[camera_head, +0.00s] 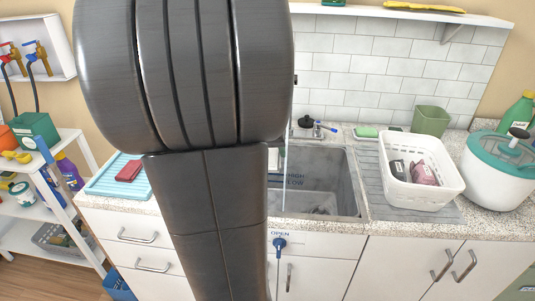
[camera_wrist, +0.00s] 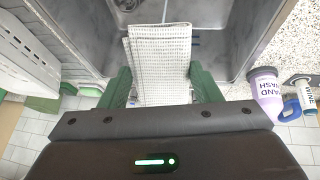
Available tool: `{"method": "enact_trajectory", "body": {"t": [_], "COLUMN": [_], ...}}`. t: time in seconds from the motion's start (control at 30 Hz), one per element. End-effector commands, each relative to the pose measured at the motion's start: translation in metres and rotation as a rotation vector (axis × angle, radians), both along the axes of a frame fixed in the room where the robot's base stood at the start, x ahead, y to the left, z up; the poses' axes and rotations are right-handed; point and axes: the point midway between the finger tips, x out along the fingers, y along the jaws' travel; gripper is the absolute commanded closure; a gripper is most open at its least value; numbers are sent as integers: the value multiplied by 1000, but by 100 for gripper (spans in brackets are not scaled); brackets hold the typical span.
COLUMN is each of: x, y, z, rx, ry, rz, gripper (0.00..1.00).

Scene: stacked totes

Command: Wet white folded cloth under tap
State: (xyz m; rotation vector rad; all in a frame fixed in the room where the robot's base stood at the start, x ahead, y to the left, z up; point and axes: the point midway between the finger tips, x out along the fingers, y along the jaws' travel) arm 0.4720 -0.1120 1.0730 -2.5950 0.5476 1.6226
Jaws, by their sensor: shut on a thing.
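The white folded cloth (camera_wrist: 160,58) has a waffle-like weave and hangs between the green fingers of my gripper (camera_wrist: 161,92) in the wrist view. The gripper is shut on it, and the cloth extends over the grey sink basin (camera_wrist: 232,22). In the head view my arm hides the gripper and most of the cloth; a small white patch (camera_head: 273,158) beside the arm may be part of it. A thin pale vertical streak beside my arm may be water, but I cannot tell.
A white basket (camera_head: 425,190) with dark and mauve items stands on the drainboard right of the sink. A white pot with a teal lid (camera_head: 500,160) is further right. A red cloth (camera_head: 129,171) lies on a blue tray at left. A purple hand-wash bottle (camera_wrist: 266,95) stands near the sink.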

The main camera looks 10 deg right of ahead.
Motion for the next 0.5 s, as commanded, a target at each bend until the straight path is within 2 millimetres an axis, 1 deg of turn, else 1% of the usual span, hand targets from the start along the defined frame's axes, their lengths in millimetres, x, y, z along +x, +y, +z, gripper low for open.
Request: {"method": "enact_trajectory", "body": {"t": [0.5], "x": [41], "y": [-30], "z": [-10], "rx": [1], "ry": [2], "rz": [-3], "gripper": [65]}}
